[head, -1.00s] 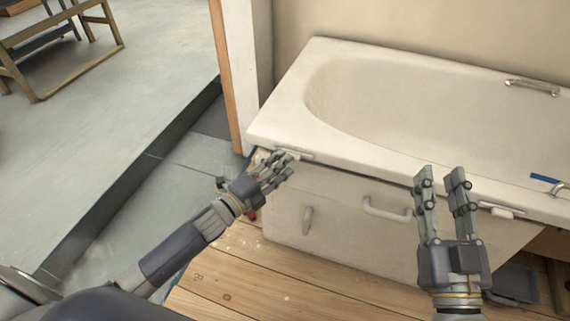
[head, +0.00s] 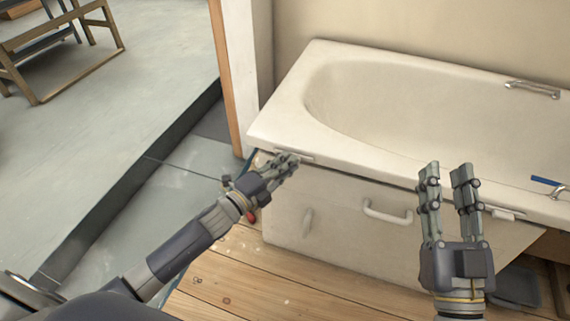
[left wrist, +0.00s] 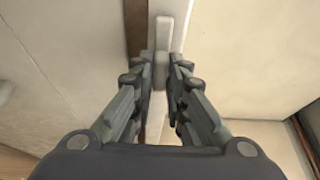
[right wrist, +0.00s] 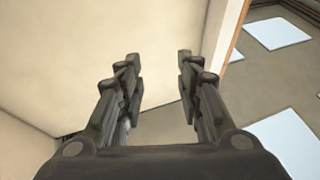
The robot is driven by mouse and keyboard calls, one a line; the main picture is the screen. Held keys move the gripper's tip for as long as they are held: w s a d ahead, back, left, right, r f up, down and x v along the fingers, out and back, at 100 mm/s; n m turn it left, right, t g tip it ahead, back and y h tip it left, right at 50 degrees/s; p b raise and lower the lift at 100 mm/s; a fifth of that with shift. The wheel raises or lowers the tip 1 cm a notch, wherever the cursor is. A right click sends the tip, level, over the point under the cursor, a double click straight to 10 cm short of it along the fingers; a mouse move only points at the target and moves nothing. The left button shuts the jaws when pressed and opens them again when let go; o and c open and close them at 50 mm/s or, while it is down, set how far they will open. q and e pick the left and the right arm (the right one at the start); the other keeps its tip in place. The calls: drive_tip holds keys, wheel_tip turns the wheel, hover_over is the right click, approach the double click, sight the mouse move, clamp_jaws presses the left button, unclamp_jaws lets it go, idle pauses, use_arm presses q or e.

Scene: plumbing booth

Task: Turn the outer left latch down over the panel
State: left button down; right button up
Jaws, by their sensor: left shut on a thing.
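The white bath panel (head: 345,235) stands upright under the front rim of the bathtub (head: 375,155). The outer left latch is at the rim's left end, mostly covered by my left gripper (head: 293,160) in the head view. In the left wrist view the pale latch (left wrist: 162,72) lies between the fingertips of my left gripper (left wrist: 161,68), which is shut on it. Its mounting plate (left wrist: 164,32) shows just beyond. My right gripper (head: 447,172) is open and empty in front of the tub, near another white latch (head: 504,213) on the right.
The wooden floor (head: 255,275) lies in front, with a grey tray (head: 517,285) at the right. A blue object (head: 547,181) rests on the tub edge.

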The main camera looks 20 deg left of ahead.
use_arm(q)
drive_tip(key=shift+f, duration=0.1)
drive_tip(key=shift+d+f+n+t+y+b, duration=0.2)
drive_tip(key=shift+n+t+y, duration=0.75)
drive_tip(key=shift+n, duration=2.4)
drive_tip(key=shift+d+f+n+t+y+b, duration=0.2)
drive_tip(key=shift+n+t+y, duration=0.75)
drive_tip(key=shift+n, duration=2.45)
drive_tip(key=shift+f+n+t+y+b, duration=0.1)
drive_tip(key=shift+n+t+y+b, duration=0.55)
drive_tip(key=shift+n, duration=2.7)
use_arm(e)
drive_tip(key=s+r+t+y, duration=0.1)
drive_tip(key=s+r+t, duration=0.3)
drive_tip(key=r, duration=0.2)
drive_tip(key=shift+d+y+p, duration=0.15)
drive_tip(key=shift+y+p, duration=0.15)
use_arm(q)
drive_tip(key=shift+t+y, duration=0.35)
drive_tip(key=c, duration=1.6)
unclamp_jaws()
drive_tip(key=shift+r, duration=0.1)
